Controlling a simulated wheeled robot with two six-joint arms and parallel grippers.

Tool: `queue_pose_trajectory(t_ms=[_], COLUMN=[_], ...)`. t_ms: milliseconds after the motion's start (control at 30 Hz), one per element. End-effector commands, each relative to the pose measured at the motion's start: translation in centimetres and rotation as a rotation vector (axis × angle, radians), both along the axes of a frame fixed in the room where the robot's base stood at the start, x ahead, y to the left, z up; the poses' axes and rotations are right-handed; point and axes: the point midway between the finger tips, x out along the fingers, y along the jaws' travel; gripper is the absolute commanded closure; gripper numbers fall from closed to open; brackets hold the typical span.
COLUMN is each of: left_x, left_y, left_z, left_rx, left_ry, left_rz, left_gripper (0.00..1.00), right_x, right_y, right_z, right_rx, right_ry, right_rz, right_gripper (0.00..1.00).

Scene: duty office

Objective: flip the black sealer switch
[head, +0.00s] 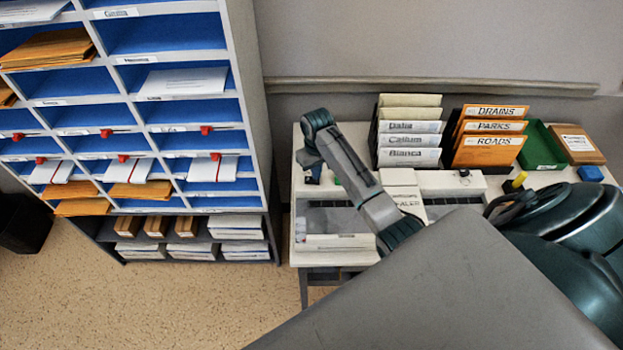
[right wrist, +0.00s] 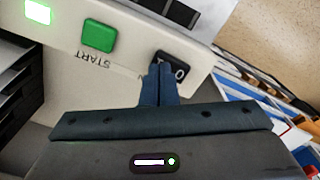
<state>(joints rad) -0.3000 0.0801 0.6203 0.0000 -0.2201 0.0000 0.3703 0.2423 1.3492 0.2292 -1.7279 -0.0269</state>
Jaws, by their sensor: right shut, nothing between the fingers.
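The sealer (head: 350,183) is a pale machine on the table, partly hidden by my right arm. In the right wrist view, its black switch (right wrist: 178,66) sits near the end of the pale panel, with white marks on it. A green START button (right wrist: 98,36) is beside it, and a lit green lamp (right wrist: 38,12) is farther left. My right gripper (right wrist: 160,76) is shut and empty, its fingertips over the near edge of the switch. I cannot tell whether they touch it. My left gripper is not in view.
A sorting shelf (head: 258,120) with blue compartments stands left of the table. Behind the sealer are a rack of white labelled folders (head: 408,140) and orange folders (head: 490,140). A green tray (head: 543,148) and a brown box (head: 578,145) are at the right.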

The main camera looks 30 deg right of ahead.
Motion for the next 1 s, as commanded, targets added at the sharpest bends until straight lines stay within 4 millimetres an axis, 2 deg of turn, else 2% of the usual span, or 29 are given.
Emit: queue_pose_trajectory(t_ms=[100, 600, 1000], left_x=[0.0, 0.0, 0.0], left_y=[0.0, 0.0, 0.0], left_z=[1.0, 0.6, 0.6], left_rx=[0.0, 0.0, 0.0], left_ry=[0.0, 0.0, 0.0], left_rz=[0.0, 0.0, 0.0], left_gripper=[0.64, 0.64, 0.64], right_x=[0.0, 0.1, 0.1], right_y=[0.0, -0.1, -0.1], right_z=[1.4, 5.1, 5.7], right_rx=[0.0, -0.001, -0.001], right_ry=[-0.001, -0.003, -0.002], right_rz=[0.0, 0.0, 0.0], right_gripper=[1.0, 1.0, 1.0])
